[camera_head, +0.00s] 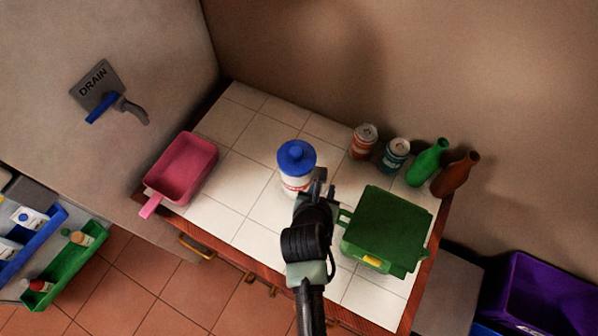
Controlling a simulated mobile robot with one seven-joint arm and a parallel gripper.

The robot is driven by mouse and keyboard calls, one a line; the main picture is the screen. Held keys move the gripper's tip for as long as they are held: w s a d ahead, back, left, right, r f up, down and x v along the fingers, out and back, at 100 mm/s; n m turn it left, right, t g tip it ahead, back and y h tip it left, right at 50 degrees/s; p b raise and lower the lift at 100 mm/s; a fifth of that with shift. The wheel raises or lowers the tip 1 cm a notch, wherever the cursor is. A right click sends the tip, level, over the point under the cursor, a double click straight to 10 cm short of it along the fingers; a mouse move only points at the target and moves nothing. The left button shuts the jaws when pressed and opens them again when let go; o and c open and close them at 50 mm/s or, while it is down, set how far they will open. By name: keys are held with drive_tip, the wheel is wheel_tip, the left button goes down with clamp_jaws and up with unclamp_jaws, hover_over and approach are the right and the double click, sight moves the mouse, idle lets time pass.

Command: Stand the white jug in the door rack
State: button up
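A white container with a wide blue lid (296,159) stands upright on the white tiled counter; it is the likeliest white jug, though no handle shows. My gripper (319,183) is at its lower right side in the picture, over or against its body. I cannot tell whether they touch, or whether the fingers are open or shut. At the lower left are a blue rack (45,237) with white items in it and a green rack (70,268) holding small bottles. These look like the door rack, partly cut off by the picture edge.
A pink pan (182,168) lies at the counter's left edge. Two cans (363,141) (394,153), a green bottle (428,160) and a brown bottle (457,173) stand along the wall. A green box (385,226) sits right of my arm. A purple crate (543,296) is lower right.

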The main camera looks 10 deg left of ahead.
drive_tip(key=shift+p+x, duration=0.5)
drive_tip(key=shift+x, duration=2.25)
drive_tip(key=shift+s, duration=0.15)
clamp_jaws()
